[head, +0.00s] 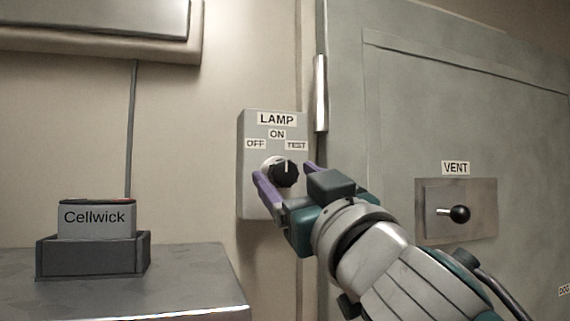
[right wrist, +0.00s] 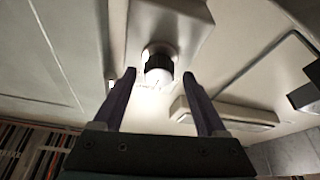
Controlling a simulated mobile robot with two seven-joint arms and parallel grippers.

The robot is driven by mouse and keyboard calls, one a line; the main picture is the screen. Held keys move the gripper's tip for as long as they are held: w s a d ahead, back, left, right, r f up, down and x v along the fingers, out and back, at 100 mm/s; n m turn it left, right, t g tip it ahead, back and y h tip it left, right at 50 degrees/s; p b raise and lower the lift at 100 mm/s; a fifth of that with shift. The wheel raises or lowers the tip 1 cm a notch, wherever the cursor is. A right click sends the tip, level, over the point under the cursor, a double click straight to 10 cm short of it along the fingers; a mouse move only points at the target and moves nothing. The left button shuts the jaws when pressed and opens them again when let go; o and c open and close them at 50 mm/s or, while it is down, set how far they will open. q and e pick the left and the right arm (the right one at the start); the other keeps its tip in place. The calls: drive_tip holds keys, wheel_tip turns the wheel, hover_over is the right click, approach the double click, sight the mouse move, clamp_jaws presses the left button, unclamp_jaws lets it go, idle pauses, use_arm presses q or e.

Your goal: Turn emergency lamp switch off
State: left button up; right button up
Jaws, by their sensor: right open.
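The lamp switch is a black rotary knob (head: 286,172) on a grey wall box (head: 255,203) labelled LAMP, with OFF at left, ON at top and TEST at right. The white line on the knob points up at ON. My right gripper (head: 284,177) is open, with one purple finger left of the knob and the other to its right. The right wrist view shows the knob (right wrist: 159,66) ahead of the two fingertips (right wrist: 159,74), with gaps on both sides. Whether the fingers overlap the knob in depth is hard to tell. My left gripper is not in view.
A grey door (head: 390,110) with a vent lever (head: 458,213) is to the right. A vertical handle or hinge (head: 321,93) stands close to the box. At left, a Cellwick battery (head: 96,220) sits in a dark tray (head: 92,262) on a metal top (head: 190,285).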

drive_tip(key=shift+x, duration=0.95)
clamp_jaws()
